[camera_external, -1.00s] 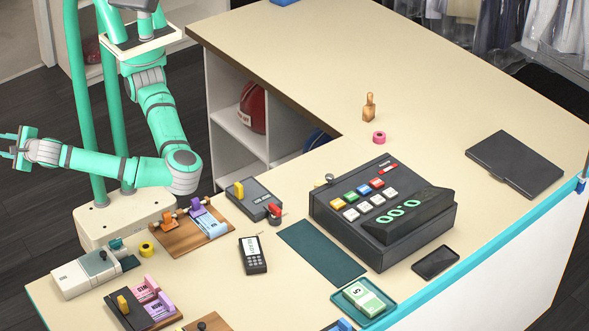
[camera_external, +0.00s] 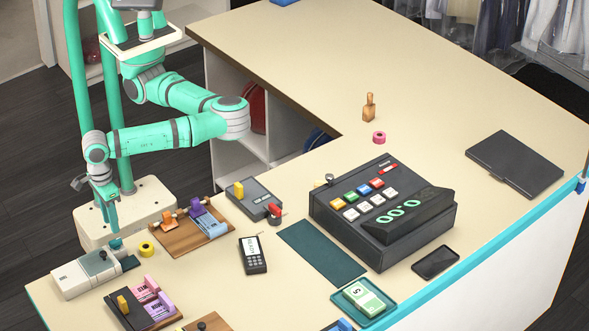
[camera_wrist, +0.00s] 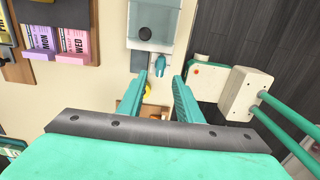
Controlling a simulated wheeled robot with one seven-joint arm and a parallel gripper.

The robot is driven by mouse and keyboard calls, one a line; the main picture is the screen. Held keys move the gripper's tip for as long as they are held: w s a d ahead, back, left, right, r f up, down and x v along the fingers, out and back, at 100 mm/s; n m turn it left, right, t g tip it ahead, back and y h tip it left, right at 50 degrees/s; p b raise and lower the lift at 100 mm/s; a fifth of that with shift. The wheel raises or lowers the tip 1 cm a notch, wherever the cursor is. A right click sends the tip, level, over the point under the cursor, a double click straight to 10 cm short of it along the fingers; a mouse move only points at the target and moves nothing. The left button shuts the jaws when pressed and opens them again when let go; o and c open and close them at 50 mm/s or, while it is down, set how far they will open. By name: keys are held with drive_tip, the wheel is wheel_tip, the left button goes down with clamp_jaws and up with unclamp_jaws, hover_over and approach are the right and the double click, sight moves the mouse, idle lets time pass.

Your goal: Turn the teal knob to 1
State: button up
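The teal knob (camera_external: 116,244) sits at the back end of a white box-shaped device (camera_external: 75,282) on the left end of the counter. In the wrist view the teal knob (camera_wrist: 160,66) shows small, beyond and roughly between my fingertips. My gripper (camera_external: 113,230) points down close above the knob. In the wrist view my gripper (camera_wrist: 160,80) is open with nothing between its teal fingers. I cannot tell that either finger touches the knob. No dial numbers are legible, so the knob's setting cannot be read.
A dark round knob (camera_wrist: 147,33) is on top of the device. A yellow tape roll (camera_external: 146,249) lies close to its right. A wooden board with clips (camera_external: 177,240) and a dark board with purple and pink cards (camera_external: 135,318) are nearby. The counter edge is just left.

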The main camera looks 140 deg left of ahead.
sight(115, 240)
wheel_tip(115, 240, down, 7)
drive_tip(key=shift+r, duration=0.1)
drive_tip(key=shift+c, duration=0.3)
clamp_jaws()
